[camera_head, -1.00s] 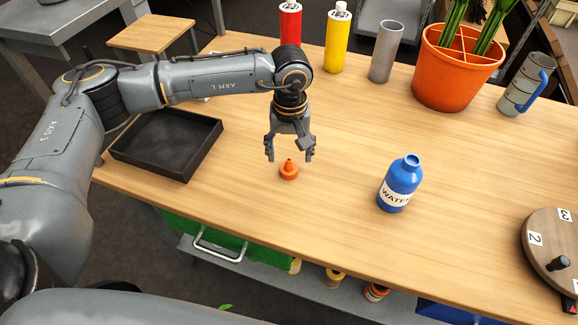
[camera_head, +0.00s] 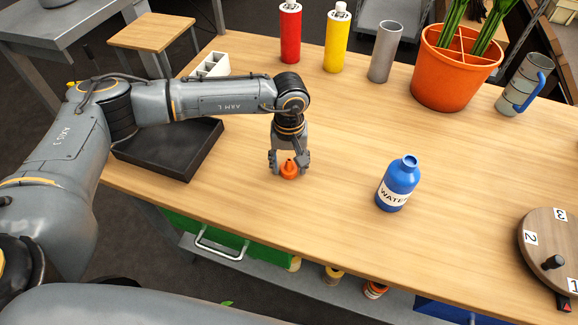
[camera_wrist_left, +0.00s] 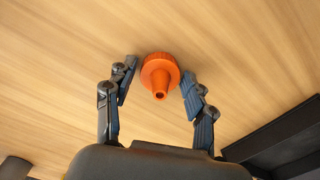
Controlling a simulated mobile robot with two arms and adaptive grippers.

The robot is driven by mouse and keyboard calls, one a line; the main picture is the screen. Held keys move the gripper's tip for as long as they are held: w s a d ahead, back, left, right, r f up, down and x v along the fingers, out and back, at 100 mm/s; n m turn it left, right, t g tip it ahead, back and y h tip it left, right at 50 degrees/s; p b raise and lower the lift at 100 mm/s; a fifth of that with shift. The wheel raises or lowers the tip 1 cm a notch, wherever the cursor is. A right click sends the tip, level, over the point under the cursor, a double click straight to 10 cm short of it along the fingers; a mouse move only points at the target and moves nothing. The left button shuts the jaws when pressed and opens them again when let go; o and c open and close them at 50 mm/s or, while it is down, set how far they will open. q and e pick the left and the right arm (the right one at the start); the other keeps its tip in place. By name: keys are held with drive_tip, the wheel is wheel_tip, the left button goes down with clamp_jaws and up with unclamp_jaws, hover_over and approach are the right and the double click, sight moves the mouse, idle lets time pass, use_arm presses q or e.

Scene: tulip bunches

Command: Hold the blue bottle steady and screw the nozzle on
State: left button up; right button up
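The orange nozzle (camera_head: 289,169) stands upright on the wooden table with its tip up. My left gripper (camera_head: 289,172) is lowered around it, with one finger on each side. In the left wrist view the nozzle (camera_wrist_left: 160,74) lies between the fingertips (camera_wrist_left: 158,82); the fingers are apart, with a small gap visible at least on the left side. The blue bottle (camera_head: 398,184), labelled WATER, stands upright to the right of the gripper, its neck open at the top. No gripper touches the bottle. My right gripper does not show.
A black tray (camera_head: 197,160) lies left of the gripper, and a small white divided holder (camera_head: 211,65) is behind it. Red (camera_head: 290,35) and yellow (camera_head: 337,42) bottles, a grey cylinder (camera_head: 384,52) and an orange pot (camera_head: 455,75) stand at the back. A round numbered board (camera_head: 543,236) is at right.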

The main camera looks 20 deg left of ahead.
sight(289, 160)
use_arm(q)
drive_tip(key=c, duration=0.3)
drive_tip(key=shift+c, duration=0.2)
drive_tip(key=shift+r, duration=0.15)
drive_tip(key=shift+r, duration=0.25)
wheel_tip(289, 160, up, 2)
drive_tip(key=shift+r, duration=0.15)
drive_tip(key=s+d+r+b, duration=0.3)
drive_tip(key=s+r, duration=0.7)
drive_tip(key=s, duration=0.3)
drive_tip(key=shift+s, duration=0.35)
drive_tip(key=shift+d, duration=0.1)
